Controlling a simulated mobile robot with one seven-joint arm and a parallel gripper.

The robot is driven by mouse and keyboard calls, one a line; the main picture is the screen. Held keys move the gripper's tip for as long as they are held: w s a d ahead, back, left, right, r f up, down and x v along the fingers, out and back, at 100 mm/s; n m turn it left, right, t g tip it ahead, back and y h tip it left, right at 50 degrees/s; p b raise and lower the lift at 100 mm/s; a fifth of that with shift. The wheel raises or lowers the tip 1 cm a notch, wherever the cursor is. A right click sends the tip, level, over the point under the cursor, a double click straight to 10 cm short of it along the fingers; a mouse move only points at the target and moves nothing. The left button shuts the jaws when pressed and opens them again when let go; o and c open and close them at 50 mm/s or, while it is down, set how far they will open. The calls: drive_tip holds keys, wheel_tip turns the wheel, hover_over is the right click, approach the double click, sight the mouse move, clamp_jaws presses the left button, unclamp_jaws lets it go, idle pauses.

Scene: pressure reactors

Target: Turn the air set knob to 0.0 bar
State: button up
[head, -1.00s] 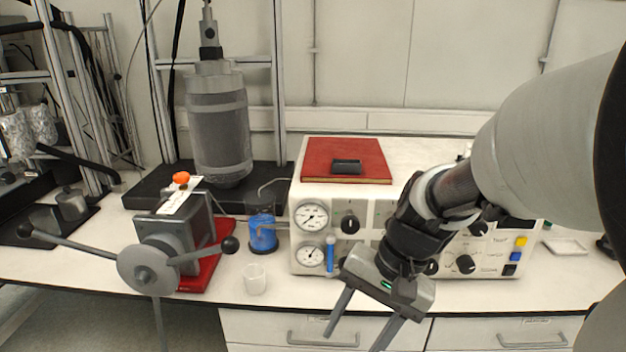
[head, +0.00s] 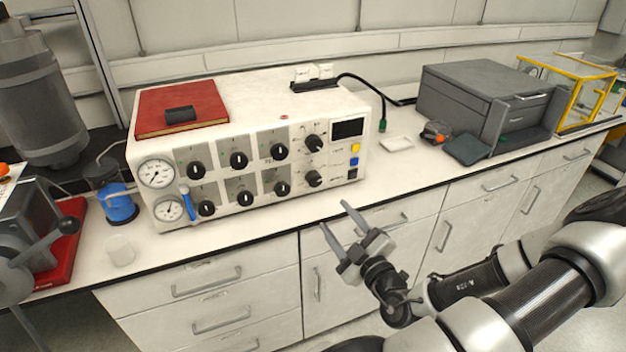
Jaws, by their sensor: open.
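The white control box (head: 225,222) stands on the bench at left centre. Several black knobs sit in two rows on its front, among them an upper-left knob (head: 196,170) and an upper-right knob (head: 314,142). Two round gauges, an upper one (head: 156,173) and a lower one (head: 169,211), are at its left end. The labels are too small to read, so I cannot tell which knob is the air set knob. My gripper (head: 334,216) is open and empty, in front of the bench edge, below and right of the box, touching nothing.
A red book (head: 160,122) with a black object lies on the box. A blue-based bottle (head: 121,207) and a white cup (head: 119,250) stand left of it. A grey machine (head: 485,95) stands at right. The bench in front of the box is clear.

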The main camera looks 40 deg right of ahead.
drive_tip(key=d+m, duration=0.1)
drive_tip(key=m, duration=0.1)
drive_tip(key=b, duration=0.2)
approach(315, 181)
drive_tip(key=shift+h, duration=0.4)
drive_tip(key=x, duration=1)
drive_tip(key=shift+w+f, duration=0.2)
drive_tip(key=c, duration=1)
drive_tip(key=shift+c, duration=0.2)
drive_tip(key=shift+a+r+n+p, duration=0.1)
drive_tip(key=shift+n+p, duration=0.4)
drive_tip(key=shift+p, duration=0.1)
